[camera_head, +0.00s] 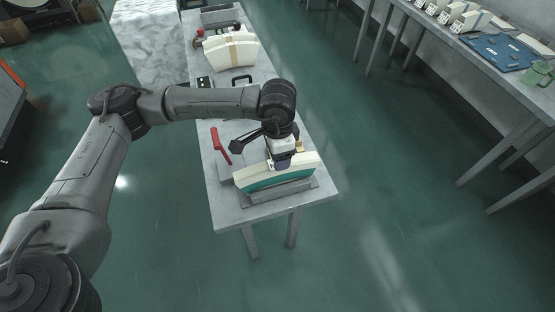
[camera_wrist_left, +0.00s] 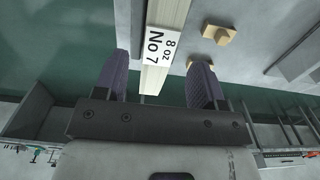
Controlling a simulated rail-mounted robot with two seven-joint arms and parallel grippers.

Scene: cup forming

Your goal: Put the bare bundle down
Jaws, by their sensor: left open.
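The bare bundle (camera_head: 277,180), a curved cream stack with a teal face, rests in a grey metal holder (camera_head: 290,196) at the near end of the narrow table. No band is visible around it. My left gripper (camera_head: 282,161) is over the middle of the bundle. In the left wrist view the two purple-grey fingers (camera_wrist_left: 161,86) stand apart. The bundle's edge (camera_wrist_left: 174,12) shows between them, with a white label (camera_wrist_left: 160,46) reading "8 oz No 7". Whether either finger touches the bundle cannot be told. My right gripper is not in view.
A red handle (camera_head: 221,145) stands left of the holder. Another bundle (camera_head: 231,52) with a brown band is farther up the narrow table (camera_head: 245,214).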

